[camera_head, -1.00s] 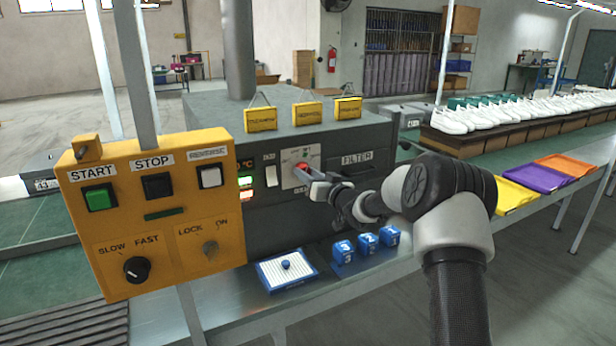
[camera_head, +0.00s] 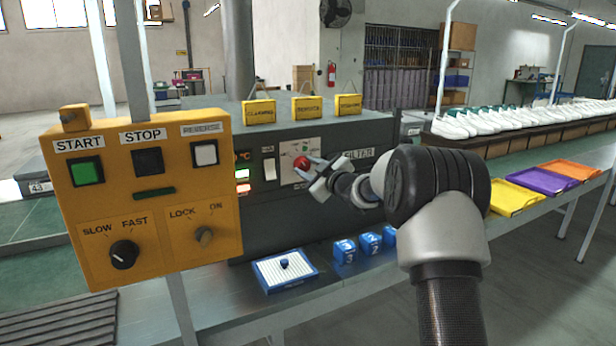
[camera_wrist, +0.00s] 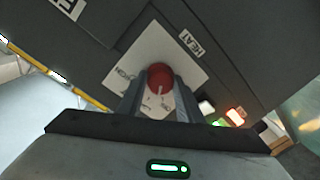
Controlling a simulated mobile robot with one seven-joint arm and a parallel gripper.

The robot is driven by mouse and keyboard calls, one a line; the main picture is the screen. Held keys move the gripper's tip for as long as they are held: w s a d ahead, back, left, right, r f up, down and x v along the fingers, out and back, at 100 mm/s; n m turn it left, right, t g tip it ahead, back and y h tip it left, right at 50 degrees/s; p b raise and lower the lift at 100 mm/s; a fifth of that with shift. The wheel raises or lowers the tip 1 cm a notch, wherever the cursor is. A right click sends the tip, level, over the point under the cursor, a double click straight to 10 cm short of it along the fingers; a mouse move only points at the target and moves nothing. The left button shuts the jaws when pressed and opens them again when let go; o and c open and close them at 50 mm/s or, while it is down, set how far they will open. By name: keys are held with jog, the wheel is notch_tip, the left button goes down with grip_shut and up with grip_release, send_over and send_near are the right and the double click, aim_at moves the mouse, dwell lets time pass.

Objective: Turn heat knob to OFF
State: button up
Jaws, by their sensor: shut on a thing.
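The heat knob (camera_head: 302,162) is a round red knob on a white plate on the dark machine's front. In the wrist view the red knob (camera_wrist: 160,76) sits between my two fingertips, with a pale line on its lower part. A HEAT label (camera_wrist: 192,44) is on the panel beside the plate. My gripper (camera_head: 307,166) is shut on the knob; its fingers (camera_wrist: 160,88) lie along both sides of it. Markings on the plate (camera_wrist: 145,49) are partly covered by the fingers and too small to read surely.
A yellow control box (camera_head: 150,205) with buttons and knobs stands at the left. A blue-edged tray (camera_head: 268,283) and blue blocks (camera_head: 345,251) lie below. Yellow signs (camera_head: 306,107) stand on the machine.

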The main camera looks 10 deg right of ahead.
jog(key=n+b, duration=0.1)
jog(key=n, duration=0.1)
jog(key=n+b, duration=0.1)
jog(key=shift+a+r+n+b, duration=0.1)
jog(key=shift+a+n+b, duration=0.1)
jog(key=shift+n+b, duration=0.2)
jog(key=shift+r+n+h+b, duration=0.1)
jog(key=shift+n+h+b, duration=0.2)
jog(key=shift+n+b, duration=0.3)
jog(key=shift+r, duration=0.1)
jog(key=o, duration=1)
jog(key=shift+o, duration=0.2)
jog(key=shift+f, duration=0.2)
jog(key=shift+s+d, duration=0.3)
jog(key=shift+s, duration=0.1)
jog(key=p+v, duration=0.1)
jog(key=v, duration=1.5)
jog(key=shift+s+p, duration=0.25)
jog(key=shift+p, duration=0.05)
jog(key=shift+r, duration=0.1)
